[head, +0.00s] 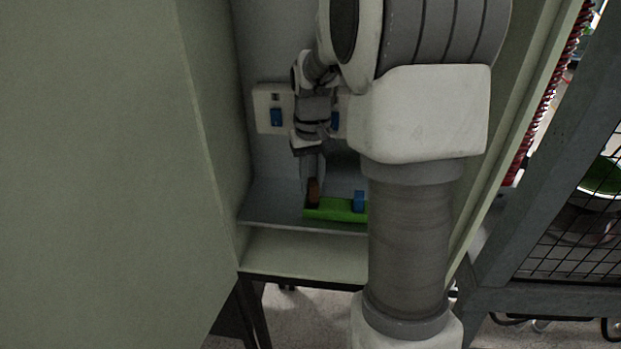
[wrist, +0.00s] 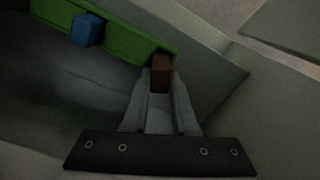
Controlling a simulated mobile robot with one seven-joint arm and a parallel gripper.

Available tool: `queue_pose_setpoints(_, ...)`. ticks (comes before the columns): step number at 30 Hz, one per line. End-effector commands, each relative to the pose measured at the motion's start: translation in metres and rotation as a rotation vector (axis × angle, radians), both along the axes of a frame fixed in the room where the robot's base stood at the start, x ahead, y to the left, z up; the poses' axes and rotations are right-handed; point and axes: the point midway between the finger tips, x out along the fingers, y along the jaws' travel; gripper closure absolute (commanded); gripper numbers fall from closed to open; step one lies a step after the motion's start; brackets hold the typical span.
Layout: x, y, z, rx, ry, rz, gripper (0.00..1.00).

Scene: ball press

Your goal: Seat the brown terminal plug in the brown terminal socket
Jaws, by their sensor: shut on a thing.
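The brown terminal plug (head: 313,191) is at the left end of a green rail (head: 335,209) low in the cabinet. My gripper (head: 313,178) reaches down from above and is shut on the plug. In the wrist view the brown plug (wrist: 160,72) shows between my fingertips (wrist: 159,90), against the green rail (wrist: 130,40). I cannot tell whether the plug rests on the rail or is held just above it. I cannot make out the brown terminal socket in either view.
A blue block (head: 359,201) stands on the rail to the right; it also shows in the wrist view (wrist: 87,30). Cabinet walls stand close on both sides. My arm hides the right part.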

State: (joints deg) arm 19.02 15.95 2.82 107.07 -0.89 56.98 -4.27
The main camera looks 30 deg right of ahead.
Motion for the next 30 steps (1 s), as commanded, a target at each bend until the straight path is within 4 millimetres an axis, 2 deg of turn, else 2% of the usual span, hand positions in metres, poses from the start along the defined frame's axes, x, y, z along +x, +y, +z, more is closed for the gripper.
queue_pose_setpoints(10, 0.0, 0.0, -0.004, 0.0, 0.0, 0.0, 1.0)
queue_pose_setpoints(11, 0.0, 0.0, -0.004, 0.0, 0.0, -0.001, 0.7)
queue_pose_setpoints(15, 0.0, 0.0, -0.003, 0.0, 0.0, -0.001, 0.45)
queue_pose_setpoints(25, 0.0, 0.0, -0.001, 0.0, -0.001, -0.001, 0.44)
queue_pose_setpoints(30, 0.001, -0.001, 0.019, -0.002, -0.006, -0.001, 0.44)
